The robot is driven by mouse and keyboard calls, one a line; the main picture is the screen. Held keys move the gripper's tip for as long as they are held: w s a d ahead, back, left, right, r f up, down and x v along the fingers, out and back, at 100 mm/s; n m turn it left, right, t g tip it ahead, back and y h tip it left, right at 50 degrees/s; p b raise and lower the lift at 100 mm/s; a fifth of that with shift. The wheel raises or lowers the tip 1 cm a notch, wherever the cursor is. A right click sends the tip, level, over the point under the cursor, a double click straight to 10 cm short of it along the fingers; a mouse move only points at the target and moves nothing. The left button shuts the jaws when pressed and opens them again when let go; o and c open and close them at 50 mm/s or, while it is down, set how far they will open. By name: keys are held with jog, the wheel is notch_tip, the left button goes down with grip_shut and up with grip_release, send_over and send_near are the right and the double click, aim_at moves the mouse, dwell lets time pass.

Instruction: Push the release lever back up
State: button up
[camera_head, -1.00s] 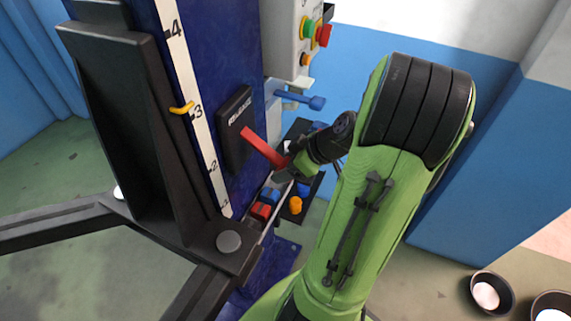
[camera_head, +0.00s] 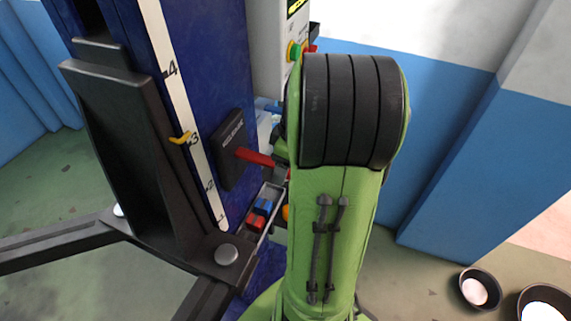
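The red release lever (camera_head: 255,157) sticks out to the right from a black plate (camera_head: 230,150) on the blue column. It slopes slightly down toward its free end. My gripper (camera_head: 281,168) is at the lever's free end, almost wholly hidden behind my green arm. Only a small dark and green part shows at the arm's left edge. I cannot see the fingers, or whether they touch the lever.
The blue column (camera_head: 205,75) carries a white number scale (camera_head: 178,105) with a yellow pointer (camera_head: 182,138) near 3. A black carriage with floor legs stands left. A grey control box (camera_head: 269,50) is behind. A tray of red and blue pieces (camera_head: 262,212) sits below the lever.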

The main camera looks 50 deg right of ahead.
jog(key=shift+w+r, duration=0.1)
jog(key=shift+r, duration=0.1)
jog(key=o, duration=1.1)
jog(key=shift+d, duration=0.1)
jog(key=o, duration=0.3)
jog(key=s+r+p, duration=0.1)
jog(key=r, duration=0.4)
jog(key=s+r+p, duration=0.1)
jog(key=r, duration=0.4)
jog(key=s+r+p, duration=0.1)
jog(key=r+p, duration=0.1)
jog(key=r, duration=0.3)
jog(key=shift+d+r, duration=0.2)
jog(key=shift+d, duration=0.2)
